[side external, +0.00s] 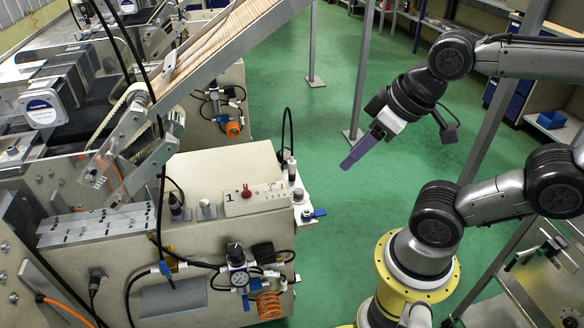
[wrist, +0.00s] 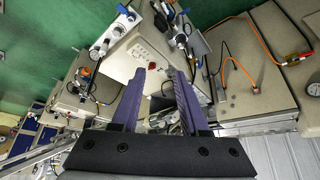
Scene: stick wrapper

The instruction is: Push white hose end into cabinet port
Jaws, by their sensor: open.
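My gripper (side external: 346,164) hangs in the air to the right of the cream cabinet (side external: 190,262), its purple fingers pointing down and left. In the wrist view its two fingers (wrist: 156,80) are apart with nothing held between them. The cabinet top, with a red button box (wrist: 143,56), shows beyond the fingers, well away from them. A fitting with a blue lever (side external: 316,212) sticks out from the cabinet's right side. I cannot make out a white hose end for certain in either view, nor tell which opening is the port.
A slanted conveyor (side external: 225,45) crosses above. Green floor (side external: 325,260) lies open between cabinet and arm.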

